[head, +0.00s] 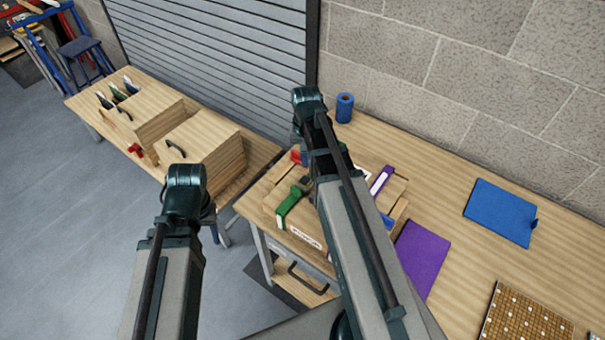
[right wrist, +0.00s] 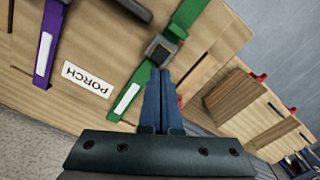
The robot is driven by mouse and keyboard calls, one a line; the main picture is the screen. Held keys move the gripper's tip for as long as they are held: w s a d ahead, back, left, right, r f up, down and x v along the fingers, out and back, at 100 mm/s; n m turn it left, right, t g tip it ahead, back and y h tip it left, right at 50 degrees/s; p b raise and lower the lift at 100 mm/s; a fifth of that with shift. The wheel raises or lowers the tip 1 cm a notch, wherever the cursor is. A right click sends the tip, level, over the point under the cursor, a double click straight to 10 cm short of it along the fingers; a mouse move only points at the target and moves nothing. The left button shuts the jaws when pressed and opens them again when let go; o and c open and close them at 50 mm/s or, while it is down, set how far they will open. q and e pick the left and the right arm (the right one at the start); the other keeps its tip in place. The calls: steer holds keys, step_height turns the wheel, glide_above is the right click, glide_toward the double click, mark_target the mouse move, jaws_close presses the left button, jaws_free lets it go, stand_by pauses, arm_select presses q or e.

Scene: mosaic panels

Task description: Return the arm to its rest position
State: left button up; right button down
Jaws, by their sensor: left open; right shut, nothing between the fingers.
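My right arm (head: 350,220) reaches up and over the right workbench in the head view, above a wooden crate. In the right wrist view my right gripper (right wrist: 161,72) is shut and empty, its fingertips close to a green strap (right wrist: 187,15) with a dark buckle. I cannot tell whether they touch it. My left arm (head: 180,240) stands bent at the lower left of the head view, and its gripper does not show. The wooden crate (head: 274,219) has a PORCH label (right wrist: 87,79) and a purple strap (right wrist: 45,45).
A blue roll (head: 345,107) stands near the wall. A purple sheet (head: 421,258), a blue panel (head: 501,212) and a mosaic board (head: 525,318) lie on the right bench (head: 450,165). Another bench with wooden boxes (head: 202,148) stands at left. Grey floor (head: 70,220) is open at the left.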

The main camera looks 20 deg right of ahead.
steer(key=s+a+f+n+b, duration=0.4)
steer(key=s+a+f+b, duration=0.2)
steer(key=a, duration=0.4)
steer(key=s+a+f+n+h+b, duration=0.1)
steer(key=s+a+f+n+b, duration=0.4)
steer(key=a, duration=0.6)
step_height(320, 180, down, 2)
steer(key=s+b, duration=0.2)
steer(key=shift+s+a+f+n, duration=0.15)
steer(key=shift+s+a+n, duration=0.05)
steer(key=shift+s+n, duration=0.15)
